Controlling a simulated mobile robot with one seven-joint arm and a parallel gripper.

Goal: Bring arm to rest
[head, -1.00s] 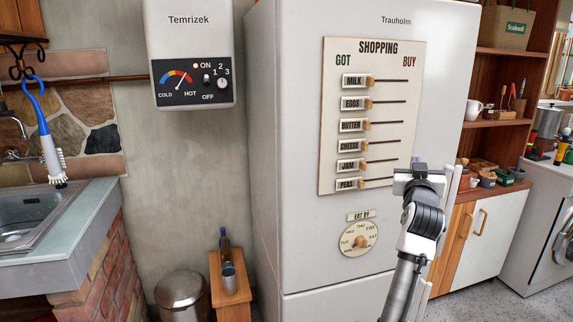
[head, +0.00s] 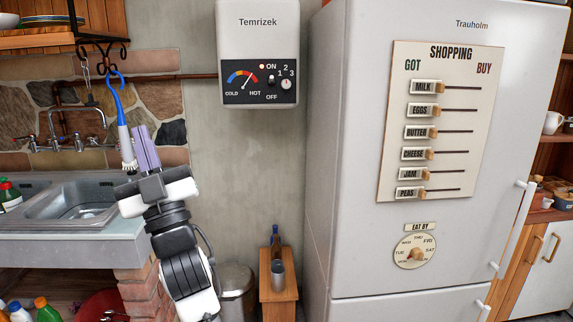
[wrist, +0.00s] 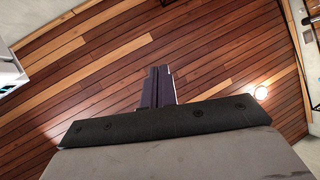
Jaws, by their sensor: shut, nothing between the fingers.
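My gripper (head: 144,148) is in the left part of the head view, raised on my arm in front of the sink area and pointing upward. Its two purple fingers are together with nothing between them. In the wrist view the fingers (wrist: 158,86) stand close together against a wooden plank ceiling (wrist: 200,50). In the head view the gripper overlaps the lower part of a blue-and-white brush (head: 122,120) hanging from a hook; whether they touch cannot be told, but the gripper looks nearer to the camera.
A sink (head: 85,200) on a brick plinth (head: 140,285) is at left. A water heater (head: 258,50) hangs on the wall. A fridge (head: 345,150) with a shopping board (head: 395,160) stands at right. A small wooden stand (head: 279,300) holds a bottle and a cup. Bare wall lies between.

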